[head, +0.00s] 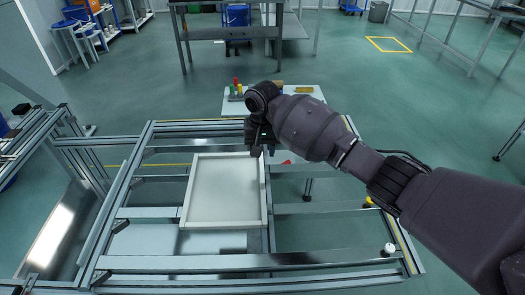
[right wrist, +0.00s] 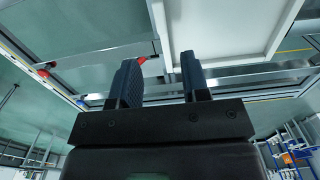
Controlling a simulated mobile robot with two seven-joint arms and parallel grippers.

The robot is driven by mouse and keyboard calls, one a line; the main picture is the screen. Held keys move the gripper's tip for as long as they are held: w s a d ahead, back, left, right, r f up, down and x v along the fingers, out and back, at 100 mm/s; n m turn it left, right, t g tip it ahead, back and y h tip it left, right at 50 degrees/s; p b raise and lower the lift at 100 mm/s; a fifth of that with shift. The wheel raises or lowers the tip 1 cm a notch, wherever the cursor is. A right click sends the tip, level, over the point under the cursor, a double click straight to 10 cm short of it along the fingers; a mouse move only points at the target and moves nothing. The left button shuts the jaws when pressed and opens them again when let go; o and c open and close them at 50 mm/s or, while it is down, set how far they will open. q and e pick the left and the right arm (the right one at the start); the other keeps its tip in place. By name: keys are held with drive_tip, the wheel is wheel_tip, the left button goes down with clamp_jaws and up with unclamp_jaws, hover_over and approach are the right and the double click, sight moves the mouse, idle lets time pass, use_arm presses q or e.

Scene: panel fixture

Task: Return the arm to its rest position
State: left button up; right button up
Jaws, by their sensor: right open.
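My right arm reaches in from the right in the head view. Its gripper (head: 258,146) is above the upper right edge of a white framed panel (head: 222,192), with nothing seen held. In the right wrist view, the two dark fingers of the right gripper (right wrist: 161,78) stand apart with an empty gap. The white panel also shows beyond them at the top of that view (right wrist: 222,25). The panel lies on an aluminium frame fixture (head: 255,262). My left gripper is not in view.
A small red piece (head: 287,162) lies just right of the gripper. A white knob (head: 388,249) and a yellow knob (head: 368,203) are at the fixture's right side. A white table (head: 312,103) with small coloured items stands behind. Open green floor lies beyond.

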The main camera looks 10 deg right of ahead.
idle(0.3)
drive_tip(key=w+a+r+n+t+y, duration=0.5)
drive_tip(key=a+r+n+t, duration=0.2)
drive_tip(key=r+t, duration=0.15)
drive_tip(key=s+d+f+m+h+p, duration=0.1)
drive_tip(key=s+d+f, duration=0.5)
drive_tip(key=s, duration=0.8)
drive_tip(key=s+d+f+m+t+h+p, duration=0.1)
drive_tip(key=s+d+f, duration=0.6)
drive_tip(key=s, duration=0.8)
drive_tip(key=s+d+f+m+t+h+p, duration=0.1)
drive_tip(key=s+d+f+h, duration=0.2)
drive_tip(key=s+d+f, duration=0.4)
drive_tip(key=s, duration=0.7)
drive_tip(key=shift+s+f+m+p, duration=0.2)
drive_tip(key=shift+f+m+p, duration=0.1)
drive_tip(key=shift+f, duration=0.1)
drive_tip(key=shift+d+t, duration=0.1)
drive_tip(key=shift+t, duration=0.15)
